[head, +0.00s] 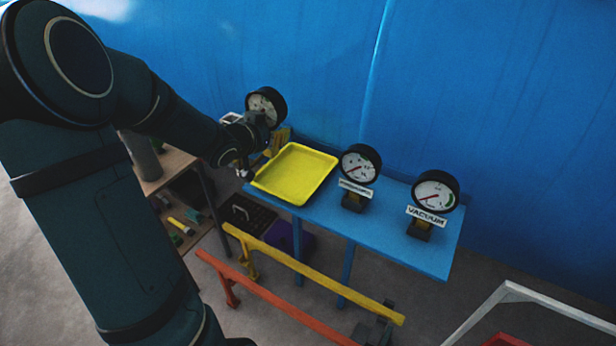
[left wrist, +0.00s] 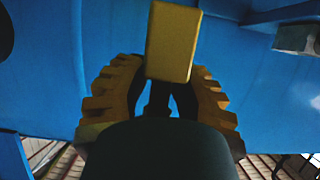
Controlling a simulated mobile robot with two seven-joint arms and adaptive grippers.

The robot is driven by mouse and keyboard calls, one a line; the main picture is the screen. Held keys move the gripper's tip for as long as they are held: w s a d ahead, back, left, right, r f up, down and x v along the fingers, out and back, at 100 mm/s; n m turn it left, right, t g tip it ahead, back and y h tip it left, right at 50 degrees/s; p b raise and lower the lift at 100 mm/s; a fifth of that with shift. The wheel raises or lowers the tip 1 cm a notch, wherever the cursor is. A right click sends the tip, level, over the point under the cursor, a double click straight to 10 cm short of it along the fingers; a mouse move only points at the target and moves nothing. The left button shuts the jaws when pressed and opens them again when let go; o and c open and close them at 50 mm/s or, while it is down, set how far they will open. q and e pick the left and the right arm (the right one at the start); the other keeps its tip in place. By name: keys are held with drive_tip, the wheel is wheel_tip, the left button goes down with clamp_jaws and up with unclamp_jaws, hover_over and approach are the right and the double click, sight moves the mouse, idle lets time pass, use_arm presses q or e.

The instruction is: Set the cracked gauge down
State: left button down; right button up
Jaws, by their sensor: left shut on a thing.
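My left gripper (head: 272,142) is shut on a round gauge (head: 263,106) with a white dial and black rim, held up left of the yellow tray. Cracks cannot be made out at this size. In the left wrist view, the toothed yellow fingers of my left gripper (left wrist: 160,98) close from both sides on the gauge's dark stem, and a yellow block (left wrist: 172,42) sticks out beyond them. The yellow tray (head: 295,172) lies empty on the blue table (head: 385,222). My right gripper is not in view.
Two mounted gauges stand on the table, one (head: 361,164) right of the tray, the other (head: 436,191) with a VACUUM label (head: 427,214). Yellow (head: 315,274) and orange (head: 270,297) rails run in front. A wooden shelf (head: 165,165) stands left. A blue wall (head: 480,80) is behind.

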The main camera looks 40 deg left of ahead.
use_arm(q)
wheel_tip(320, 180, down, 6)
drive_tip(key=shift+a+r+b, duration=0.1)
drive_tip(key=shift+r+b, duration=0.05)
drive_tip(key=shift+b, duration=0.9)
drive_tip(key=shift+f+b, duration=0.65)
drive_tip(key=shift+f, duration=1.5)
drive_tip(key=shift+f, duration=0.1)
drive_tip(key=c, duration=0.7)
unclamp_jaws()
